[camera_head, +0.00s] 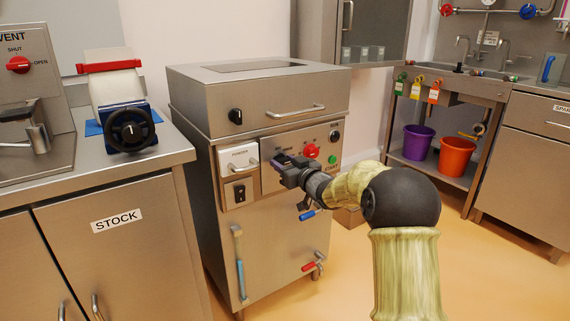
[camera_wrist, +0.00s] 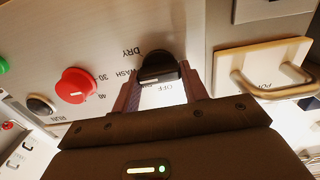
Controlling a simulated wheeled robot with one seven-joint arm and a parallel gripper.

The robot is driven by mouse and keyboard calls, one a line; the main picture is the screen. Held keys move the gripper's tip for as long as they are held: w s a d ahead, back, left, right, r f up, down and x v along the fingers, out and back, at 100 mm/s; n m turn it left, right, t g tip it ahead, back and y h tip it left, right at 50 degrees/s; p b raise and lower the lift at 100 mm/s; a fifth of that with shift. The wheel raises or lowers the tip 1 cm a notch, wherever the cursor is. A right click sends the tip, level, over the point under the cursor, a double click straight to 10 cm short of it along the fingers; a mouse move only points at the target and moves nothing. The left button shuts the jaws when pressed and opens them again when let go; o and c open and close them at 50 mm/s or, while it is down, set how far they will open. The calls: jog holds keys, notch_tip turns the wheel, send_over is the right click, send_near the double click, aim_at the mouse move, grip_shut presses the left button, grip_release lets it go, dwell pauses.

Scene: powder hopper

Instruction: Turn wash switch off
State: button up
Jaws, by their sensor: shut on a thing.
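The wash switch is a black knob (camera_wrist: 159,68) on a steel control panel, with DRY, WASH and OFF printed around it. My gripper (camera_wrist: 160,78) has one finger on each side of the knob and is shut on it. The wrist view shows the panel upside down. A pale line shows on the knob, but I cannot tell surely which label it points to. In the head view my gripper (camera_head: 284,168) reaches the panel on the steel machine (camera_head: 265,215) and hides the knob.
A red dial (camera_wrist: 76,85) marked 30 and 40 sits beside the knob; it also shows in the head view (camera_head: 311,151). A white drawer with a metal handle (camera_wrist: 262,80) is on the other side. A blue-handled lever (camera_head: 308,214) hangs below my gripper.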

jog(key=shift+n, duration=0.3)
jog(key=n, duration=0.4)
jog(key=shift+a+f+b, duration=0.1)
jog(key=shift+b, duration=0.25)
jog(key=n+b, duration=0.1)
jog(key=n, duration=0.3)
jog(key=shift+f+n+b, duration=0.15)
jog(key=shift+n+b, duration=0.15)
jog(key=n+b, duration=0.2)
jog(key=n, duration=0.2)
jog(key=shift+s+a+f+n, duration=0.1)
jog(key=shift+n, duration=0.2)
jog(key=n+b, duration=0.2)
jog(key=n, duration=0.2)
jog(key=shift+b, duration=0.4)
jog(key=o, duration=1)
